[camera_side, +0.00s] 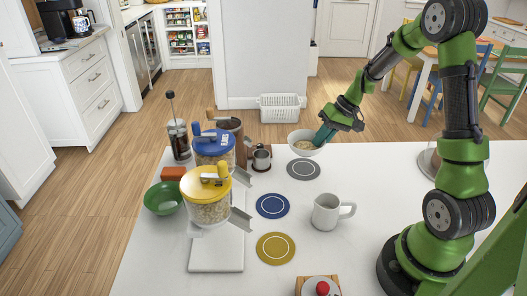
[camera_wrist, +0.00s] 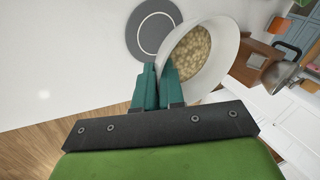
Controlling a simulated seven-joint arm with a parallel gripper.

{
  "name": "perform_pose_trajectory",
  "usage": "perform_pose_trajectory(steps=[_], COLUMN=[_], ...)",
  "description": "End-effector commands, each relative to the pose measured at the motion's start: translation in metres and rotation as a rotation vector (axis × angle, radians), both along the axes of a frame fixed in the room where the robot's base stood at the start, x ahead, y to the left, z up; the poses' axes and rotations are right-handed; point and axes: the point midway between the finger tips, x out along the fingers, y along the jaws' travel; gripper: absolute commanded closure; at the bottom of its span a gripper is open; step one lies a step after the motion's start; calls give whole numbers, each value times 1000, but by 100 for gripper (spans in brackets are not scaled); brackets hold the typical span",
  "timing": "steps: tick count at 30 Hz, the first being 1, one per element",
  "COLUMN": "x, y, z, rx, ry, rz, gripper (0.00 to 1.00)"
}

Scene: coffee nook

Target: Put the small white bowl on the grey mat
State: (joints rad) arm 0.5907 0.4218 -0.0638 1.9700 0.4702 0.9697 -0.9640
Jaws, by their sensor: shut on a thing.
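The small white bowl (camera_side: 304,149) is above the table near its far edge, and it holds pale beige pieces. My gripper (camera_side: 322,138) is shut on the bowl's right rim in the side view. The bowl looks roughly level. In the wrist view the bowl (camera_wrist: 228,62) shows with one wall between the teal fingers (camera_wrist: 164,78). The grey mat (camera_side: 303,169) lies on the table just below and in front of the bowl in the side view. The grey mat (camera_wrist: 152,37) is bare in the wrist view, beside the bowl's rim.
A blue mat (camera_side: 272,205), a yellow mat (camera_side: 275,248) and a white mug (camera_side: 328,212) are nearer. The table right of the grey mat is clear.

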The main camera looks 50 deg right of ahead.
Motion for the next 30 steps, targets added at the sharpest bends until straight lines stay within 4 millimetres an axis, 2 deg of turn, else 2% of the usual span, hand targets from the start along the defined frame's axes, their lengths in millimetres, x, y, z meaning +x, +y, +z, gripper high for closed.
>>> perform_pose_trajectory(steps=[1,8,15,25,26,30], x=[-1,0,0,0,0,0], y=[0,0,1,0,0,0], z=[-9,-28,-59,-62,-62,-61], rx=[3,-1,0,-2,-3,-3], ry=[3,0,1,-1,-1,-1], rz=[-2,1,0,1,2,2], gripper=[100,100,100,100,88,67])
